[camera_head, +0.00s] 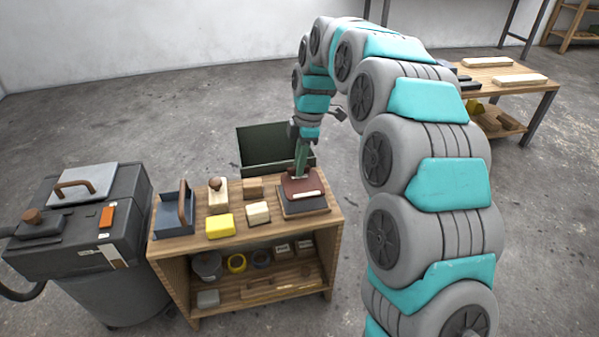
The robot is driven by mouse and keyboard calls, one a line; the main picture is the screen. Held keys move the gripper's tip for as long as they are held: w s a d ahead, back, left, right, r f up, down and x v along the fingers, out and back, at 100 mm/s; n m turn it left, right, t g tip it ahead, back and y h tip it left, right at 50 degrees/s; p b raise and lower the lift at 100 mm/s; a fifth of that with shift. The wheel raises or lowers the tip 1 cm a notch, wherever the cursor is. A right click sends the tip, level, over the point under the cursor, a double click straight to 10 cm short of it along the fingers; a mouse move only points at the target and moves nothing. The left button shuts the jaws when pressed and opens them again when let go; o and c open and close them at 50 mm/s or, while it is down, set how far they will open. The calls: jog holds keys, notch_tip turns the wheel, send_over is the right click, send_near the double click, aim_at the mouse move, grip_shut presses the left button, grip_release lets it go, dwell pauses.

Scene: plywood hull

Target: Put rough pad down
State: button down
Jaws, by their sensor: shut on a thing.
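My gripper (301,168) points down at the right end of the small wooden bench (182,262). It is shut on a reddish-brown pad (291,187), which looks like the rough pad. The pad is over a low stack of dark and brown flat pieces (305,207) with a pale strip at its front. I cannot tell whether the pad touches the stack. The fingertips are small and partly merge with the pad.
The bench top also holds a blue-grey tray (174,226), a yellow block (220,226), a cream block (258,213) and wooden pieces. A dark green open bin (262,150) stands behind. A grey machine (95,235) stands left.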

jog(key=shift+w+f, duration=0.1)
jog(key=shift+w, duration=0.2)
jog(key=shift+f, duration=1.65)
jog(key=shift+f, duration=0.1)
jog(key=shift+f, duration=0.1)
jog(key=c, duration=0.9)
grip_release()
jog(key=shift+o, duration=0.2)
